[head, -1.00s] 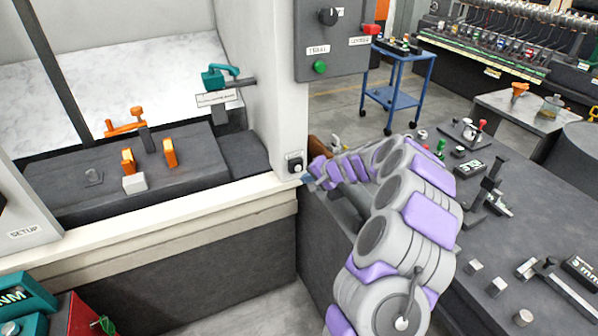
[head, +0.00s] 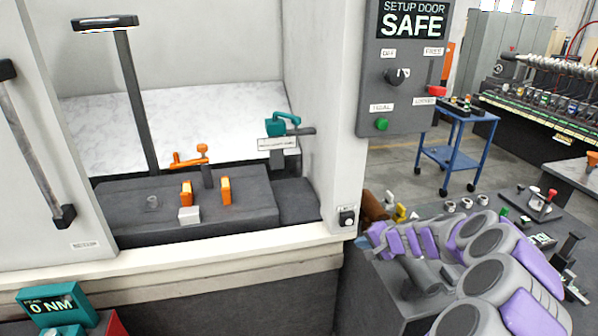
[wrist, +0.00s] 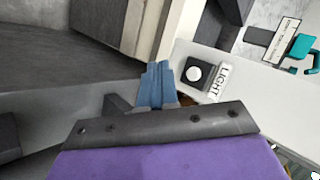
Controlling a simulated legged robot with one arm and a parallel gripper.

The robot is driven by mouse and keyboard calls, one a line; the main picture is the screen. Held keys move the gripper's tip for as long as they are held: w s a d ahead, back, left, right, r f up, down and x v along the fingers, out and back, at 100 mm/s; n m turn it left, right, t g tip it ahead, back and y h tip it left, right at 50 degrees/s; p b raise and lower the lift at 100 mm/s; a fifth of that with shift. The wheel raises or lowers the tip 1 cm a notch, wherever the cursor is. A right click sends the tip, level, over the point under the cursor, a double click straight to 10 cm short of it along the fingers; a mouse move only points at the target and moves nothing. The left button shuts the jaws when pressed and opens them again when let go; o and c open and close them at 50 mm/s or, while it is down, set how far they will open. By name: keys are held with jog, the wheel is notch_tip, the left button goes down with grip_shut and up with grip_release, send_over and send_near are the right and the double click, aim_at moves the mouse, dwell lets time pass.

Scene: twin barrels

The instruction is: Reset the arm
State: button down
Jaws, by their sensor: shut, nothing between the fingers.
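My gripper shows in the wrist view (wrist: 156,84) with its two blue fingers pressed together and nothing between them. In the head view my grey and purple arm reaches in from the lower right, its gripper end (head: 364,240) near the corner post of the machine. A black-framed switch labelled LIGHT (wrist: 194,73) is just right of the fingertips in the wrist view. It also shows in the head view (head: 347,217), low on the post. I cannot tell whether the fingers touch the post.
A panel (head: 412,70) reading "SETUP DOOR SAFE" hangs right of the post. The open machine bay holds a dark block (head: 130,215) with orange clamps and a teal-handled tool (head: 284,124). A bench with several tools lies right, and a blue cart (head: 455,150) stands behind.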

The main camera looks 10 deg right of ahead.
jog(key=s+a+r+n+g+y, duration=0.1)
jog(key=s+a+r+n, duration=0.15)
jog(key=a, duration=0.35)
jog(key=s+a+r+n+g+y, duration=0.1)
jog(key=s+a+r, duration=0.1)
jog(key=a+r, duration=0.3)
jog(key=s+a+r+n+g, duration=0.3)
jog(key=s+a+n+g, duration=0.15)
jog(key=s+a, duration=0.85)
jog(key=s+d+n+g+h, duration=0.1)
jog(key=s+d+g+h, duration=0.1)
jog(key=s, duration=1.2)
jog(key=s+d+n+g+h, duration=0.1)
jog(key=s+h, duration=0.3)
jog(key=s, duration=1.1)
jog(key=shift+s+d+f+n+g, duration=0.15)
jog(key=shift+d+f+n+g, duration=0.2)
jog(key=shift+d+g, duration=0.3)
